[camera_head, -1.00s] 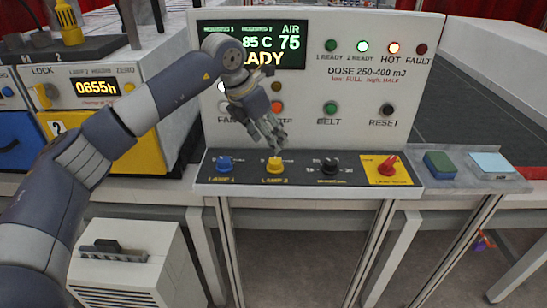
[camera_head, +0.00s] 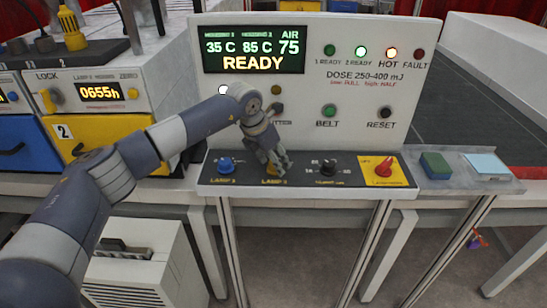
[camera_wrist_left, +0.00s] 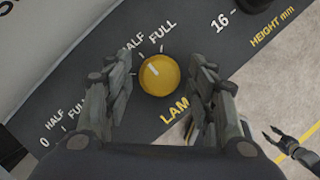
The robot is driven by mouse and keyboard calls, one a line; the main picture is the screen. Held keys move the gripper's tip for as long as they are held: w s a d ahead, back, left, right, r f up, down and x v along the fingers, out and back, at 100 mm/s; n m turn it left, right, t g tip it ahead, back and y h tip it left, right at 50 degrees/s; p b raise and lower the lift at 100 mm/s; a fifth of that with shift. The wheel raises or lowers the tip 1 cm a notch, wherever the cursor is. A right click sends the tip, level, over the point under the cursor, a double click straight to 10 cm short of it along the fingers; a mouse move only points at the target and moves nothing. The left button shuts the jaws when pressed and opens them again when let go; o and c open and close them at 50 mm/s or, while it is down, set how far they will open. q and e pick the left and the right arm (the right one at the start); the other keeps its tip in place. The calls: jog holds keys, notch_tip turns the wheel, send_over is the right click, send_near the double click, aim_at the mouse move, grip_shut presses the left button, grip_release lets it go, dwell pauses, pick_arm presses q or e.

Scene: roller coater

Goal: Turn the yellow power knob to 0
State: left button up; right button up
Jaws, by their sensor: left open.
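The round yellow knob (camera_wrist_left: 159,75) of lamp 2 sits on the dark sloping panel (camera_head: 215,183). My right gripper (camera_wrist_left: 294,140) shows small at the lower right of that view, fingers apart, away from the panel.
A blue knob (camera_head: 226,165) lies left of the yellow one, a black height knob (camera_head: 328,166) to its right, then a red switch (camera_head: 383,168) on a yellow plate. The upright panel (camera_head: 300,130) with buttons stands close behind. Floor is open in front.

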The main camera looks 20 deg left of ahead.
pick_arm(q)
jog(key=c, duration=1)
jog(key=n+y+b, duration=0.1)
jog(key=n+b, duration=0.3)
jog(key=shift+d+f+n+t+y+b, duration=0.15)
jog(key=shift+f+n+t+y+b, duration=0.05)
jog(key=shift+n+t+y+b, duration=0.2)
jog(key=shift+n+y+b, duration=0.4)
jog(key=shift+n+b, duration=0.6)
jog(key=shift+n, duration=0.1)
jog(key=shift+d+r+n+y+b, duration=0.15)
jog(key=shift+n+y+b, duration=0.25)
jog(key=shift+n+b, duration=0.5)
jog(key=shift+r, duration=0.1)
